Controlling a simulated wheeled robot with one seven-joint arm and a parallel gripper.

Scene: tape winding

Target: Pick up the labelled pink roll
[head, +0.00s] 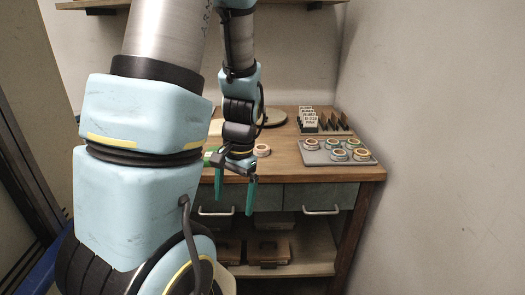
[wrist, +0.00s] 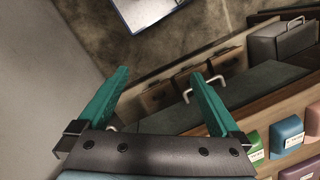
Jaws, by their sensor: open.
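My gripper (head: 234,205) is open and empty, its two teal fingers pointing down in front of the table's front edge. In the wrist view my gripper (wrist: 159,74) shows nothing between its fingers. A small pale roll with an orange-brown centre (head: 262,150) lies on the table top just right of my wrist. Several similar rolls sit on a grey tray (head: 313,156) at the table's right side. Their labels are too small to read, and I cannot tell which roll is the labelled pink one.
The wooden table (head: 287,165) has drawers with metal handles and a lower shelf (head: 305,258) with boxes. A rack of cards (head: 309,122) stands behind the tray. A wall rises at the right.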

